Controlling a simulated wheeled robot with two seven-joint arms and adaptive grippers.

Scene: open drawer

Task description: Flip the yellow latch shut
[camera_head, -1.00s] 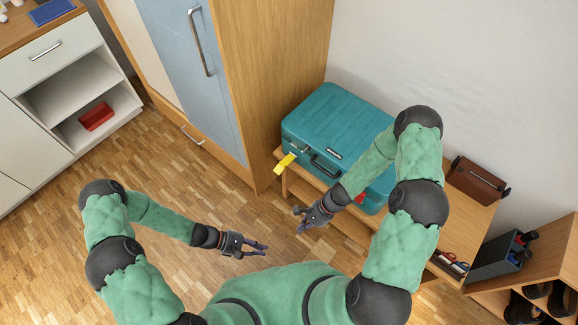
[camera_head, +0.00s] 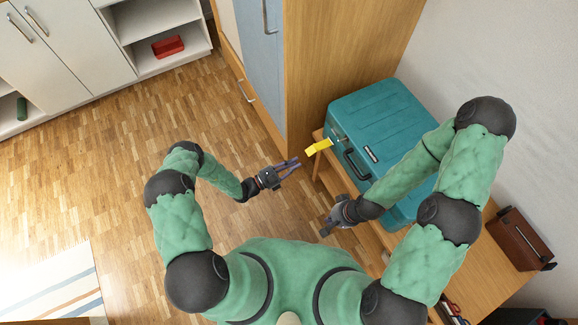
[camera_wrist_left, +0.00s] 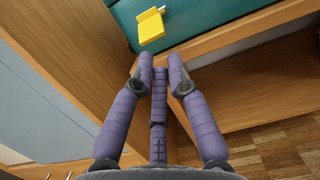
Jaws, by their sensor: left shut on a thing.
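The yellow latch (camera_head: 318,147) sticks out from the near left corner of the teal case (camera_head: 377,112). In the left wrist view the latch (camera_wrist_left: 151,26) shows a flap hanging out from the case's side, just beyond my fingertips. My left gripper (camera_head: 298,163) is just left of and below the latch in the head view, apart from it. In the left wrist view its purple fingers (camera_wrist_left: 160,68) are drawn close together, and I see nothing held between them. My right gripper (camera_head: 330,228) is in front of the case; its fingers are too small to judge.
The case stands on a wooden bench (camera_head: 478,262), close beside a tall wooden cabinet (camera_head: 340,50). A brown box (camera_head: 520,238) is further right on the bench. White cabinets (camera_head: 60,50) with a red bin (camera_head: 168,46) are at the far left.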

